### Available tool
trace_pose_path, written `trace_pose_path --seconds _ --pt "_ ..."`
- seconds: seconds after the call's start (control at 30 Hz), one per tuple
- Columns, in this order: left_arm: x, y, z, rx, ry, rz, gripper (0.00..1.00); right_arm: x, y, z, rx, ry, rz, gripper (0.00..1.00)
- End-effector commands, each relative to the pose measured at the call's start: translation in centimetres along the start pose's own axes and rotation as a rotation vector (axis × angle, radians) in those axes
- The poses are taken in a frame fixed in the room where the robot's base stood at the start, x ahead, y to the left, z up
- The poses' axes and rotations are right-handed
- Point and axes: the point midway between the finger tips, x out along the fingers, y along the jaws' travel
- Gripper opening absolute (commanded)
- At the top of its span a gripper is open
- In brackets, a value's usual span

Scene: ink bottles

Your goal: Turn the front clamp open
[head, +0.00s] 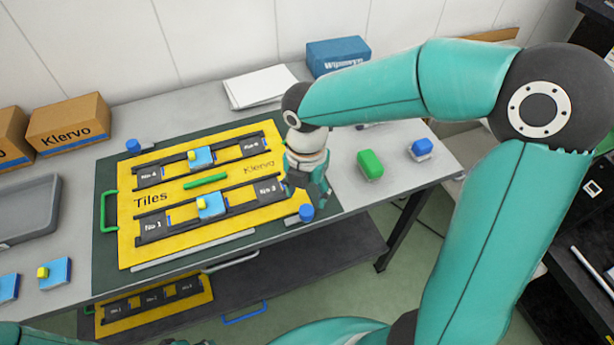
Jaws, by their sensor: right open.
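A yellow board (170,251) marked "Tiles" and "Klervo" lies on a dark green mat (105,270) on the table. A blue knob (306,213), which looks like the front clamp, stands at the board's front right corner. A similar blue knob (133,146) stands at the back left corner. My right gripper (322,199) is open, pointing down beside the board's right end, just behind the front knob. It appears apart from the knob, but the exact gap is hard to tell. It hides part of the board's right edge. My left gripper is not in view.
Blue tiles with yellow knobs sit on the board's dark rails, with a green bar (205,181) between. A green block (370,165) and a blue block (420,149) stand to the right. A second yellow board (155,317) lies on the lower shelf. Cardboard boxes (68,124) stand back left.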

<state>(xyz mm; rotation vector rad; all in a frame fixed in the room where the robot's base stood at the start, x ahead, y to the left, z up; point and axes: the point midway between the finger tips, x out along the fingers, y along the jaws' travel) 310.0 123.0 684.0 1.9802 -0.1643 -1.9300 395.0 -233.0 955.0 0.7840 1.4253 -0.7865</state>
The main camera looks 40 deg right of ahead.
Motion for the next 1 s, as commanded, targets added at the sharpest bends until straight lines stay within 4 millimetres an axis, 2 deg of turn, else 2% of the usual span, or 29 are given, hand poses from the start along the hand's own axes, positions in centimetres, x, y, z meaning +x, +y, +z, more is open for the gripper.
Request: trace_pose_path --seconds 0.1,0.3,0.47,1.0 --pt "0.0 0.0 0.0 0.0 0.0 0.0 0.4 -2.4 0.1 0.0 -0.001 -0.001 0.004 0.6" --pt "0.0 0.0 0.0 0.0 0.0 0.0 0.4 -4.7 0.0 -0.1 -0.001 0.0 0.001 0.6" --pt "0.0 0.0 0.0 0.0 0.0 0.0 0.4 -5.3 -0.1 -0.1 -0.001 0.001 -0.001 0.6" --pt "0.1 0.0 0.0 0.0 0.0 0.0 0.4 -5.2 -0.1 -0.1 -0.001 0.001 -0.002 0.6"
